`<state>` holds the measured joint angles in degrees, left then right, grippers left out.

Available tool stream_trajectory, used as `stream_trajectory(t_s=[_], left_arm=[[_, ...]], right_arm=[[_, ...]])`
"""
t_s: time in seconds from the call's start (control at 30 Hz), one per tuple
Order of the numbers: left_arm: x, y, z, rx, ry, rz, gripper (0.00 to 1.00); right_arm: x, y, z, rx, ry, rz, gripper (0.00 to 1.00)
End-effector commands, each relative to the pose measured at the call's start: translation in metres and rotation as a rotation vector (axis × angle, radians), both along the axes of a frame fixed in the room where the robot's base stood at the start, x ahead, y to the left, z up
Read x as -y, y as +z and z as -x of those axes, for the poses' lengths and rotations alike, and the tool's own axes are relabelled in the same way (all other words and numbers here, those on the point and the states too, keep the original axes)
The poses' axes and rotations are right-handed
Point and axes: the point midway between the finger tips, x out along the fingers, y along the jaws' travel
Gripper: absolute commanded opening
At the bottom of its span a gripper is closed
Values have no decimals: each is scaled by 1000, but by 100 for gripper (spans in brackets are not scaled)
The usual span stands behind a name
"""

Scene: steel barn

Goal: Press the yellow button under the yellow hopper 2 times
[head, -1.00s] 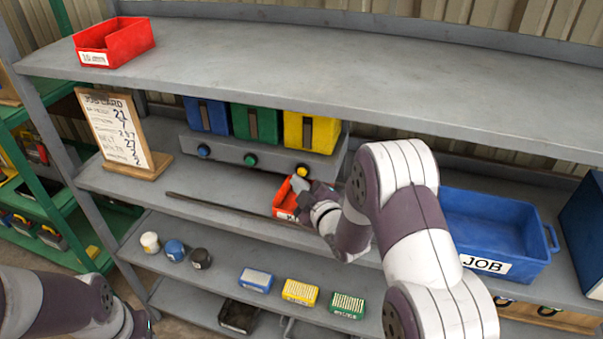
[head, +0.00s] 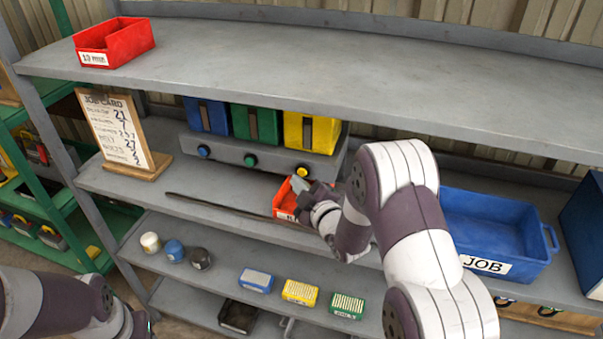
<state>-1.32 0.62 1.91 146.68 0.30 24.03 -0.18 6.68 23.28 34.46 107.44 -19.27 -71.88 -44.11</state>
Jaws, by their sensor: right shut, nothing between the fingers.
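The yellow hopper (head: 311,133) stands at the right end of a row on a grey dispenser unit, under the top shelf. The yellow button (head: 302,171) is on the unit's front face below it. My right gripper (head: 297,184) is shut and empty, its tip just below the yellow button; I cannot tell whether they touch. A red bin (head: 284,203) sits under the button, partly hidden by my right gripper. My left arm comes in at the lower left; its fingers are not clearly visible.
The blue hopper (head: 206,116) and green hopper (head: 254,124) stand left of the yellow one, with a blue button (head: 204,151) and green button (head: 250,160) below. A job card (head: 115,130) stands left. A blue JOB bin (head: 493,232) is right of my right arm.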

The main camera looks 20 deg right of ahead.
Motion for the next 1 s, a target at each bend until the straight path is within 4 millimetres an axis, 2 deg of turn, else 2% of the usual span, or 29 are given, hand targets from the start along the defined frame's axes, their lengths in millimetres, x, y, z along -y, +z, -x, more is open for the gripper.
stream_trajectory(t_s=[0.63,1.0], left_arm=[[0,-1,0,0,0,0,43],[0,-6,0,0,0,0,43]], right_arm=[[0,0,0,0,0,0,0],[5,0,-7,0,0,0,0]])
